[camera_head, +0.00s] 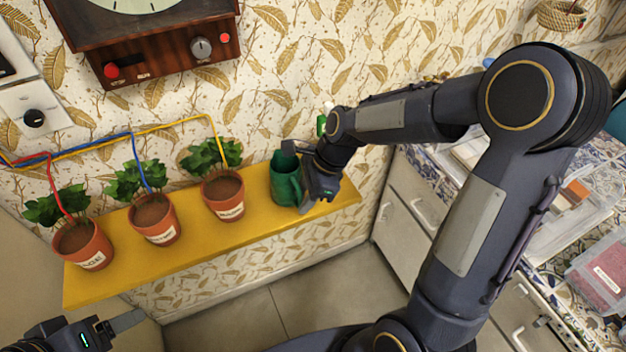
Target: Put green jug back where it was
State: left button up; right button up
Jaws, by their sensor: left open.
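The green jug (281,180) stands upright at the right part of the yellow shelf, right of the potted plants. My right gripper (298,178) is at the jug's right side, by its handle. Its fingers look spread apart, one near the jug's rim and one lower down near the shelf. The gripper hides part of the handle side, and I cannot tell whether a finger touches the jug. My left gripper (127,322) is open and empty at the lower left, below the shelf's front edge and away from the jug.
The yellow shelf (190,250) holds a left pot (88,250), a middle pot (157,222) and a right pot (226,198), the last close to the jug. Colored tubes run to the plants. A cabinet (397,225) stands at right. The shelf's right end is narrow.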

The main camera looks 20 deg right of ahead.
jog(key=p+v, duration=0.1)
jog(key=v, duration=1)
jog(key=s+n+t, duration=0.4)
jog(key=s+n, duration=1.3)
jog(key=n, duration=0.1)
jog(key=shift+s+a+r+n+h, duration=0.3)
jog(key=shift+h, duration=0.1)
